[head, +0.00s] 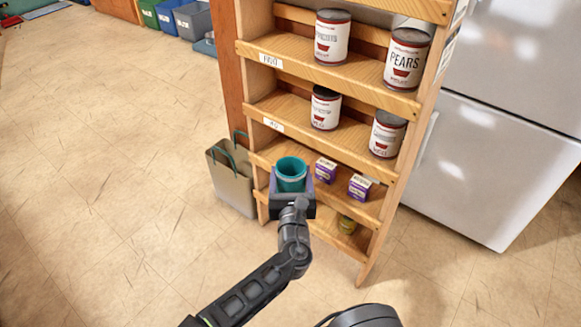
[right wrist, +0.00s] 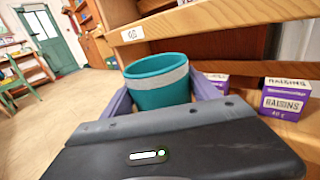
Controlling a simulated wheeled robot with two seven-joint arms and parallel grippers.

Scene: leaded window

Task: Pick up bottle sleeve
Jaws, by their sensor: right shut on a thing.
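The bottle sleeve (head: 291,172) is a teal open-topped cylinder in front of the lower part of the wooden shelf. In the right wrist view the sleeve (right wrist: 158,82) stands upright with a pale grey band around it, and its open rim shows. My right gripper (head: 292,187) is shut on it, with a purple finger on either side. In the right wrist view the gripper (right wrist: 160,98) hides the sleeve's bottom, so I cannot tell whether it touches a shelf board. My left gripper is not in view.
The wooden shelf (head: 325,142) holds several cans, among them a pears can (head: 406,60). Purple raisins boxes (head: 359,187) stand right of the sleeve. A bag (head: 233,181) stands on the floor at left. A fridge (head: 490,160) is at right.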

